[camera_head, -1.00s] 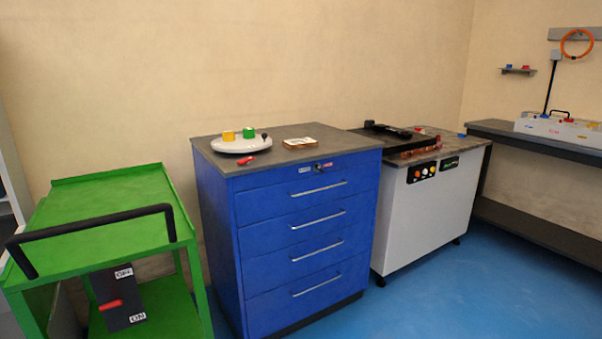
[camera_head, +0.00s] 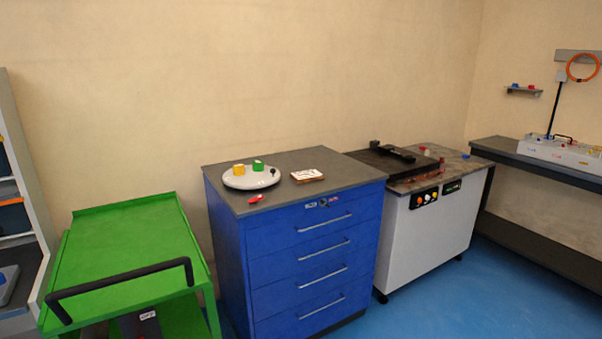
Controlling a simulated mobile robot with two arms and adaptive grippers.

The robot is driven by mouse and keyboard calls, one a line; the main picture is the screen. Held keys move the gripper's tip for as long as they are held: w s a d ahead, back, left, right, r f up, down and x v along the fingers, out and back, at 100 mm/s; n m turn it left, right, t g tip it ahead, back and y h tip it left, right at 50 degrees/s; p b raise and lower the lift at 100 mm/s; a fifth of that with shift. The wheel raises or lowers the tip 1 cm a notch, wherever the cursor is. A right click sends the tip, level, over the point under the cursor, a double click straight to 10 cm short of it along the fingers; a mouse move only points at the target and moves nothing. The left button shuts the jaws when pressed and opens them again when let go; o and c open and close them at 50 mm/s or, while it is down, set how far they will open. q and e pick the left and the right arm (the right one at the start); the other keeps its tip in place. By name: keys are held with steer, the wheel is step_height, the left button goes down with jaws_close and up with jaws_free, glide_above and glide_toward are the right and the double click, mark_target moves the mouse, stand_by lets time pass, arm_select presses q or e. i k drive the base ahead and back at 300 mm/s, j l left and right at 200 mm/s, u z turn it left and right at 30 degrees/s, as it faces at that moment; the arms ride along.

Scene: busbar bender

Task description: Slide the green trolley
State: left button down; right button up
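The green trolley (camera_head: 125,242) stands at the lower left, with an empty flat top and a black bar handle (camera_head: 120,284) on its near side. Below its top, part of a dark box with a white label (camera_head: 147,315) shows on the lower shelf. The trolley's lower part is cut off by the bottom edge of the picture. A narrow gap separates it from the blue cabinet. Neither of my grippers is in view.
The blue drawer cabinet (camera_head: 305,248) stands right of the trolley, carrying a white round plate (camera_head: 250,180). A white machine (camera_head: 428,238) stands beyond it, then a dark bench (camera_head: 500,150). A grey shelf (camera_head: 22,180) stands at the left. Blue floor (camera_head: 440,305) is clear at the lower right.

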mark_target(139, 265)
steer(key=u, duration=1.15)
